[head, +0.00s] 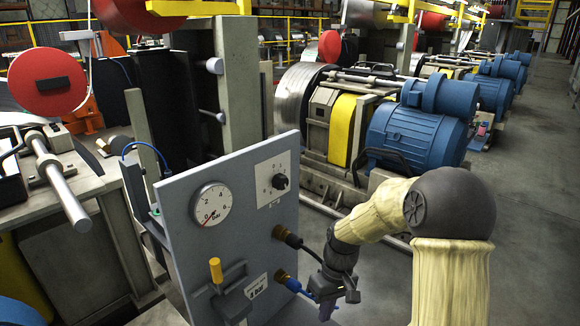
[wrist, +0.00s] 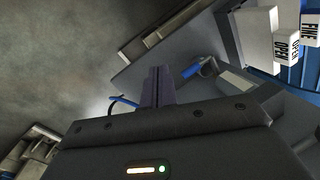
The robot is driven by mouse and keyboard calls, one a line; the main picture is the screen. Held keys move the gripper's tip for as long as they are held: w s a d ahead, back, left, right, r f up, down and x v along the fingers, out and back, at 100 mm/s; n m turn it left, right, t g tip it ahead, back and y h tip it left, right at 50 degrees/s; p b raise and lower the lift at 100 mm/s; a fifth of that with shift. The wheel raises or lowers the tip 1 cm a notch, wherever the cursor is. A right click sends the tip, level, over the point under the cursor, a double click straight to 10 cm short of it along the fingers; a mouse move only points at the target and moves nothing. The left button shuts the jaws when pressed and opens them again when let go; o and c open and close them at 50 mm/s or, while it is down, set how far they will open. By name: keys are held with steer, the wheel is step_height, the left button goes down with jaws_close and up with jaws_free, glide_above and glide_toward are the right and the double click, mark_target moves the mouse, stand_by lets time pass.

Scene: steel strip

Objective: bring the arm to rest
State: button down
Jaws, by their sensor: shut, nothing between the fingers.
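My gripper (head: 328,290) is at the end of my bent arm, low at the right side of a grey panel in the head view. In the wrist view its two dark fingers (wrist: 157,84) stand together with no gap and nothing between them. The grey panel (head: 235,235) carries a round gauge marked in bar (head: 210,204), a black knob (head: 280,182) and a yellow-handled lever (head: 216,270). Two brass fittings (head: 283,234) sit at its right edge. A blue hose end (head: 325,308) shows close to my gripper; whether they touch I cannot tell.
Blue motors (head: 415,138) and a yellow guard (head: 342,130) stand behind the panel. Open grey floor (head: 530,210) lies to the right. In the wrist view, white blocks marked OPEN (wrist: 285,50) and FINE (wrist: 309,28) are at the upper right.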

steer(key=s+d+r+m+t+h, duration=0.1)
steer(key=s+d+r+m+t, duration=0.1)
steer(key=s, duration=0.4)
steer(key=s+d+r+m+t, duration=0.2)
steer(key=s+d+r+m, duration=0.1)
steer(key=s+d, duration=0.1)
steer(key=shift+s+d+m+t+h, duration=0.3)
steer(key=shift+s+d+t+h, duration=0.1)
steer(key=shift+s, duration=0.5)
steer(key=shift+r, duration=0.1)
